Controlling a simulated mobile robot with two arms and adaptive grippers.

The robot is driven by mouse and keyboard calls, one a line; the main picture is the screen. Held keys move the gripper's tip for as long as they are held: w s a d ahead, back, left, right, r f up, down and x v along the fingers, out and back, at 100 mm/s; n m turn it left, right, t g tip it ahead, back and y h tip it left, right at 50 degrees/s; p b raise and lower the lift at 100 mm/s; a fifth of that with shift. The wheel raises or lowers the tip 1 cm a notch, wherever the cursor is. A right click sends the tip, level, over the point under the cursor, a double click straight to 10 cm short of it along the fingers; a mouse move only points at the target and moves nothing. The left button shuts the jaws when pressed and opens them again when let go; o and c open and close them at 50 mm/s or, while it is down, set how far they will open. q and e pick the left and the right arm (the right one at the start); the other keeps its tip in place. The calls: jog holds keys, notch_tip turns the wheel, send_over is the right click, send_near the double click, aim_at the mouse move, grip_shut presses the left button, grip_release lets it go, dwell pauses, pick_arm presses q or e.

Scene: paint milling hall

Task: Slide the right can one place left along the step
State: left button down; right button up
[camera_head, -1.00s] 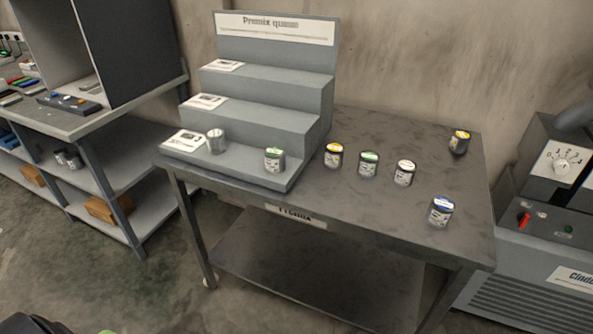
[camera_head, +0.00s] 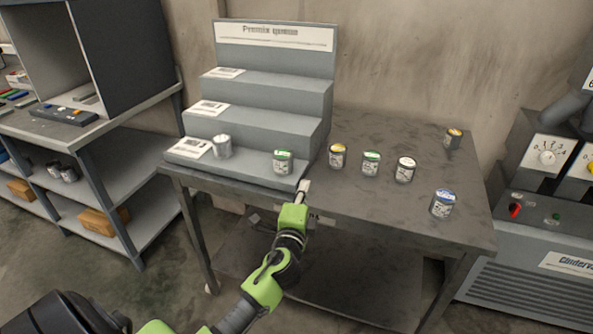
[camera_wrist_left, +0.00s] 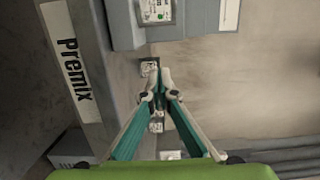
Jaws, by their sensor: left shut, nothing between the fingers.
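The right can (camera_head: 283,162), with a green top and a white label, stands upright near the right end of the lowest step (camera_head: 250,176) of the grey stand. It also shows at the top of the left wrist view (camera_wrist_left: 157,11). A plain silvery can (camera_head: 222,147) stands to its left on the same step, with a gap between them. My left gripper (camera_head: 304,186) is shut and empty, in front of the stand's right front corner, right of and nearer than the right can, apart from it. My right gripper is not in view.
Several labelled cans stand on the dark table right of the stand, among them a yellow-topped one (camera_head: 338,156) and a blue-topped one (camera_head: 443,204). A white card (camera_head: 188,148) lies at the step's left end. The upper steps hold cards only.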

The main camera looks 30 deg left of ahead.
aim_at(263, 170)
pick_arm(q)
jog(key=x, duration=0.6)
jog(key=shift+w+a, duration=0.25)
jog(key=shift+w, duration=0.1)
jog(key=shift+s+a+p, duration=0.15)
jog(key=shift+a+p, duration=0.15)
jog(key=shift+a, duration=0.3)
jog(key=shift+s+a+p, duration=0.15)
jog(key=shift+a+p, duration=0.15)
jog(key=shift+a, duration=0.35)
jog(key=shift+s+a, duration=0.2)
jog(key=shift+a, duration=0.4)
jog(key=shift+f, duration=0.1)
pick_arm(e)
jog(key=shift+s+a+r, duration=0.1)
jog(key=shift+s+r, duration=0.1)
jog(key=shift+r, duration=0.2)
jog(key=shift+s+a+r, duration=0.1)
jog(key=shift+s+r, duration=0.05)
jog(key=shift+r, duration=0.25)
